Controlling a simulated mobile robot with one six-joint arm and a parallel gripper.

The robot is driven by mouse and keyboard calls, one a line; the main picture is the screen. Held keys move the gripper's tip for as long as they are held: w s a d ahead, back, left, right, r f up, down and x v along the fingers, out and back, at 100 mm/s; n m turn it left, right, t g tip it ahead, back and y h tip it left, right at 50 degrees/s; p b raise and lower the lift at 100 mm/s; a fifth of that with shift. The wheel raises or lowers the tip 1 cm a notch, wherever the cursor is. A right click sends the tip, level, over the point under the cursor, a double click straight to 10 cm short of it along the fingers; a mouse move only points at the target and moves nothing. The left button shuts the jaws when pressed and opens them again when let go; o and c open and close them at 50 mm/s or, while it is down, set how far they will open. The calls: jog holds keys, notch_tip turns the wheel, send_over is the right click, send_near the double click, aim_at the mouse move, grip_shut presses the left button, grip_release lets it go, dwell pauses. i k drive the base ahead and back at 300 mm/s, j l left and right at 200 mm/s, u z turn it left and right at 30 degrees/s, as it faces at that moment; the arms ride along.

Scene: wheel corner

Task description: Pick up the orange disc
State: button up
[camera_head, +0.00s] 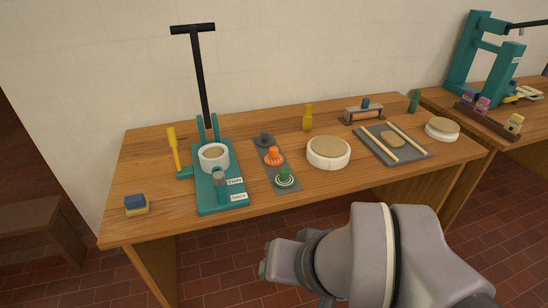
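The orange disc (275,160) has a raised knob on top and sits in the middle of a narrow dark grey strip (263,167) on the wooden table. A dark grey disc (264,140) is behind it on the strip, and a green disc with light rings (285,179) is in front of it. My arm comes in from the lower right. Its end, with my gripper (269,262), shows in front of the table's front edge, below and apart from the orange disc. The fingers are too small and turned away to show whether they are open or shut.
A teal press (226,191) with a long black lever stands left of the strip. A round white-sided wheel with a tan top (328,152) is to the right. A yellow bottle (308,117) stands behind.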

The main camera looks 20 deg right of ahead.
aim_at(273, 159)
jog(key=i+j, duration=0.1)
jog(key=i, duration=1.3)
jog(key=l+z, duration=0.05)
